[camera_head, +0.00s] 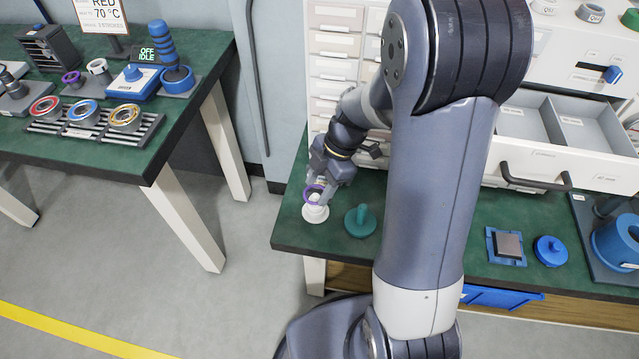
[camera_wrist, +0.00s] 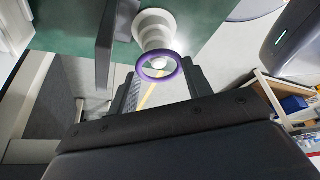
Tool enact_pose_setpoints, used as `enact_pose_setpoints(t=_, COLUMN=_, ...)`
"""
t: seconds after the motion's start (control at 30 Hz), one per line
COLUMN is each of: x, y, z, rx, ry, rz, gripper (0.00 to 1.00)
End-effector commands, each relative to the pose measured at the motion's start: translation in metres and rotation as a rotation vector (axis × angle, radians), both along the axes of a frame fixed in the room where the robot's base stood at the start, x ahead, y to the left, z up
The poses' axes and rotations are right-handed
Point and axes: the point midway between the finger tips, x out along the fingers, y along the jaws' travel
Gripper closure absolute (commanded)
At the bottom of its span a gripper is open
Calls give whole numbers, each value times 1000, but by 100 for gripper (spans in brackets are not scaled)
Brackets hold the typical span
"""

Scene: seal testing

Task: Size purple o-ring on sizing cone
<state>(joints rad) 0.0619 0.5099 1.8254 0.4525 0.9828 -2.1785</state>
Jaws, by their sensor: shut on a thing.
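The white stepped sizing cone (camera_head: 316,214) stands near the left front corner of the green bench, below my gripper. It also shows at the top of the wrist view (camera_wrist: 153,24). The purple o-ring (camera_head: 305,194) is at the cone's narrow top; in the wrist view the ring (camera_wrist: 160,79) appears around the tip. I cannot tell whether it touches the cone. My gripper (camera_head: 318,190) points down here, its fingers on either side of the ring and shut on it. In the wrist view the fingertips (camera_wrist: 162,72) flank the ring.
A teal knobbed piece (camera_head: 360,222) stands just right of the cone. White drawers (camera_head: 334,70) rise behind, one open drawer (camera_head: 560,125) at right. The left bench holds a rack (camera_head: 95,126) of rings and another purple ring (camera_head: 71,77). Floor lies open between benches.

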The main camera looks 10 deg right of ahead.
Motion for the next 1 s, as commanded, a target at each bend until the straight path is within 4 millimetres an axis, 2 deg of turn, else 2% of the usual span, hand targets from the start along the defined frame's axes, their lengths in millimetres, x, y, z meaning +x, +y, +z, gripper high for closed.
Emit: enact_pose_setpoints(t=1.0, x=0, y=0, z=-32, rx=0, ry=0, rz=0, gripper=74)
